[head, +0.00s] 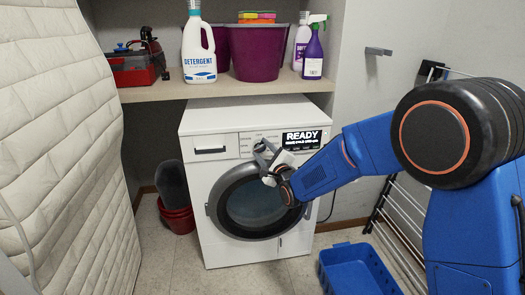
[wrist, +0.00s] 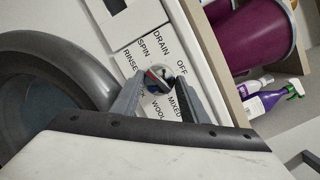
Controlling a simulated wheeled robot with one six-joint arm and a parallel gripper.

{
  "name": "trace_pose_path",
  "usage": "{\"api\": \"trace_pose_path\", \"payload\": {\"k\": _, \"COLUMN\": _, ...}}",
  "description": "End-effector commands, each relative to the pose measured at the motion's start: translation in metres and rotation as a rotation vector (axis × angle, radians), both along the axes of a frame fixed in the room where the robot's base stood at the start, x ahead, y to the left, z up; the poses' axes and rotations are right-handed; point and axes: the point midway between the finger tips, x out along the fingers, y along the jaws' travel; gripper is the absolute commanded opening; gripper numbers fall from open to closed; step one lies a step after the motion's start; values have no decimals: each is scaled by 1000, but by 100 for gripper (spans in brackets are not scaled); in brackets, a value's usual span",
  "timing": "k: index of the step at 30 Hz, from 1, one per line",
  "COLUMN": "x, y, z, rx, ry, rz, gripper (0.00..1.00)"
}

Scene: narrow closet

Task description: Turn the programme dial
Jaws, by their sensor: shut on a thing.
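The programme dial (wrist: 157,73) is a small round knob with a red mark, on the white front panel of the washing machine (head: 200,180). In the wrist view the labels OFF, DRAIN, SPIN, RINSE, WOOL and MIXED stand around it; another is partly covered. My gripper (wrist: 160,82) is shut on the dial, one finger on each side. In the head view my gripper (head: 264,155) is at the panel, left of the lit display (head: 302,138) reading READY, and hides the dial. I cannot tell exactly which label the red mark points at.
The round door (head: 222,215) is shut below the panel. A shelf (head: 160,92) above holds detergent (head: 199,50), a purple bucket (head: 257,55) and bottles. A blue basket (head: 355,270) and a drying rack (head: 400,215) stand at right. A padded surface (head: 55,130) fills the left.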

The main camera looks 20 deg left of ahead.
Motion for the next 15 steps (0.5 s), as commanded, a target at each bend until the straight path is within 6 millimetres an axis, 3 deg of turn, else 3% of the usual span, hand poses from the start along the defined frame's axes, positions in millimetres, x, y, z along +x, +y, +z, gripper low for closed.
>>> {"api": "trace_pose_path", "payload": {"k": 15, "x": 0, "y": 1, "z": -5, "rx": 412, "ry": 257, "rz": -1, "gripper": 18}}
